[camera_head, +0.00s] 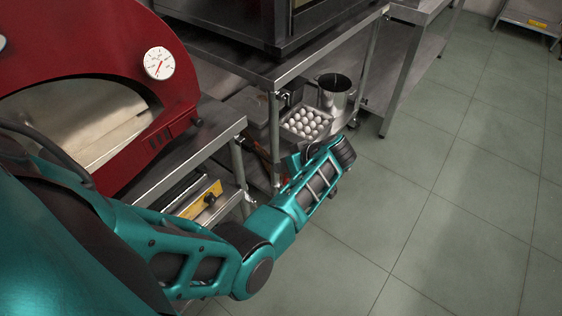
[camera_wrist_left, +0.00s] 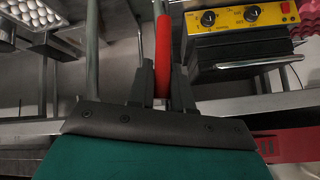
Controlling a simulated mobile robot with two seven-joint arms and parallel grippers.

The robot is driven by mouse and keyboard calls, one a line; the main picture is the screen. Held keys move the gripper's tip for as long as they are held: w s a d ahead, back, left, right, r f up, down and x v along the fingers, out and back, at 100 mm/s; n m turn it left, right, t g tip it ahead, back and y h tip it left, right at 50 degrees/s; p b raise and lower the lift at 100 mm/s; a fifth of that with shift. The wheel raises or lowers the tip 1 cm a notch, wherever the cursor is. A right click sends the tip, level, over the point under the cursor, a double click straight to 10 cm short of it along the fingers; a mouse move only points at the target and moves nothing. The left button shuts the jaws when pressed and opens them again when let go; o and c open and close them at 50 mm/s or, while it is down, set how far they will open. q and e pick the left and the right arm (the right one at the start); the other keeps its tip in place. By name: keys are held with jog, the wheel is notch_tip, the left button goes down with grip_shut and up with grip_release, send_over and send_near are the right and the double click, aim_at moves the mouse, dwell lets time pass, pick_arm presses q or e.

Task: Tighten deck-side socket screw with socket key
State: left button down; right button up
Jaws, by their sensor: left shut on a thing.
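My left gripper (camera_wrist_left: 162,78) is shut on a red bar-like handle, which I take to be the socket key (camera_wrist_left: 163,48). The key's working end is not clear in either view. In the head view my left arm reaches out beside the oven stands, and the jaws are mostly hidden behind the wrist. I cannot make out the deck-side socket screw in either view. My right gripper is not in view.
A red oven (camera_head: 125,35) with a dial stands on a steel stand at left. A yellow control panel (camera_wrist_left: 240,19) with knobs is beside the gripper. An egg tray (camera_head: 306,138) and a steel pot (camera_head: 335,92) sit on the lower shelf. The tiled floor (camera_head: 440,215) at right is clear.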

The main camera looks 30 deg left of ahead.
pick_arm(q)
jog(key=shift+d+f+g, duration=0.2)
jog(key=shift+d+g, duration=0.05)
jog(key=shift+g, duration=0.05)
jog(key=shift+w+f+m+g+y+b, duration=0.1)
jog(key=shift+w+m+g+y+b, duration=0.1)
jog(key=shift+m+g+b, duration=0.65)
jog(key=shift+w+m+g+y+b, duration=0.1)
jog(key=shift+w+m+g+b, duration=0.2)
jog(key=shift+g+b, duration=0.9)
jog(key=shift+s, duration=0.1)
jog(key=c, duration=1)
grip_release()
jog(key=shift+a, duration=0.15)
jog(key=shift+o, duration=0.2)
jog(key=shift+r, duration=0.2)
